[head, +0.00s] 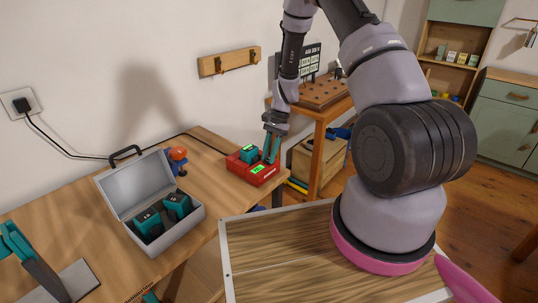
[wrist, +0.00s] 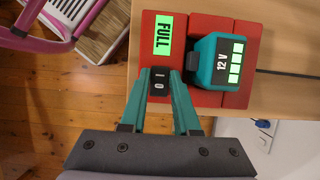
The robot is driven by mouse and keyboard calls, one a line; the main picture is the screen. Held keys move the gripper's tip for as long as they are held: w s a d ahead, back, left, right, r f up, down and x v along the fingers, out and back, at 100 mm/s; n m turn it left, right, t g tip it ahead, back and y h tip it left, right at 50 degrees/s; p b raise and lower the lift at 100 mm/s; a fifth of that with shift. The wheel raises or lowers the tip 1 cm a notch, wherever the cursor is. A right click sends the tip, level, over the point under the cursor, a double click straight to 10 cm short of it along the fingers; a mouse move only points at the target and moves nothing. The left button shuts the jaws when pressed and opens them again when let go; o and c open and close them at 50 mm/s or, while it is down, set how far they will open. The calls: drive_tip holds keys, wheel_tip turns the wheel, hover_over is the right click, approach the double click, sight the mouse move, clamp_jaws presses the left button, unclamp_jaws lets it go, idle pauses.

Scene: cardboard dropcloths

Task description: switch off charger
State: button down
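The red charger (head: 262,178) sits at the right end of the wooden workbench. In the wrist view the charger (wrist: 205,22) has a lit green screen (wrist: 163,34) reading FULL. A teal 12 V battery (wrist: 222,61) with lit bars sits on it, also seen in the head view (head: 249,153). A black rocker switch (wrist: 160,83) marked I and O is on the charger, beside the screen. My gripper (wrist: 161,76) has its teal fingers apart, one on each side of the switch as seen from the wrist. I cannot tell whether they touch it. My gripper also shows above the charger (head: 271,150).
An open grey case (head: 182,232) with teal batteries stands left on the workbench (head: 215,150). A small orange-and-blue object (head: 179,160) is between case and charger. A black cable runs along the back to a wall plug (head: 22,104). A teal tool (head: 30,262) is at front left.

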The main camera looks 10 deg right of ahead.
drive_tip(key=shift+w+d+f+g+y, duration=0.1)
drive_tip(key=shift+w+d+g+y, duration=0.15)
drive_tip(key=shift+g+y, duration=0.35)
drive_tip(key=shift+d+g+y, duration=0.1)
drive_tip(key=shift+g+y, duration=0.4)
drive_tip(key=shift+y, duration=0.4)
drive_tip(key=c, duration=0.9)
unclamp_jaws()
drive_tip(key=v, duration=1)
drive_tip(key=shift+w+d+r, duration=0.1)
drive_tip(key=shift+d+r, duration=0.1)
drive_tip(key=shift+r, duration=0.15)
